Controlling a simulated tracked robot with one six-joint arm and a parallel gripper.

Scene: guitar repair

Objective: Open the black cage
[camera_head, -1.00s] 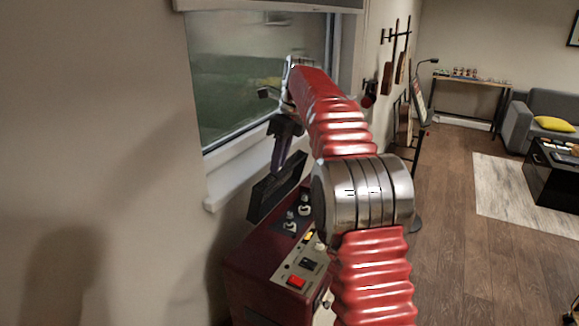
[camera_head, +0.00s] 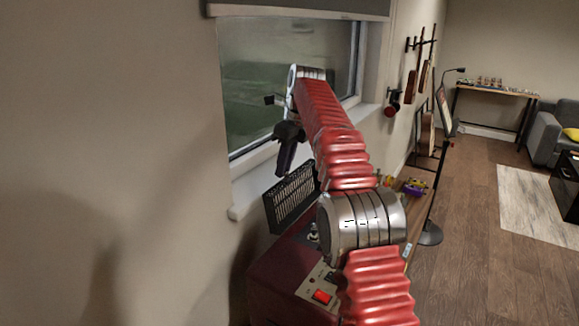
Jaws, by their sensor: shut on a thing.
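The black cage (camera_head: 290,203) is a slotted dark panel standing tilted at the back of the dark red machine (camera_head: 282,272), beside the window sill. Its slotted face shows, and my arm hides its right end. My gripper (camera_head: 284,168) is dark and points down at the cage's upper edge, shut on the cage. The exact contact is too small to see clearly. My red arm covers much of the machine's top, where a red switch (camera_head: 321,297) shows at the front.
The window sill (camera_head: 240,212) and wall lie close on the left. A bench with small colourful items (camera_head: 416,187) is partly behind my arm. A black stand (camera_head: 430,236) stands to its right. Wooden floor (camera_head: 465,270) is clear on the right.

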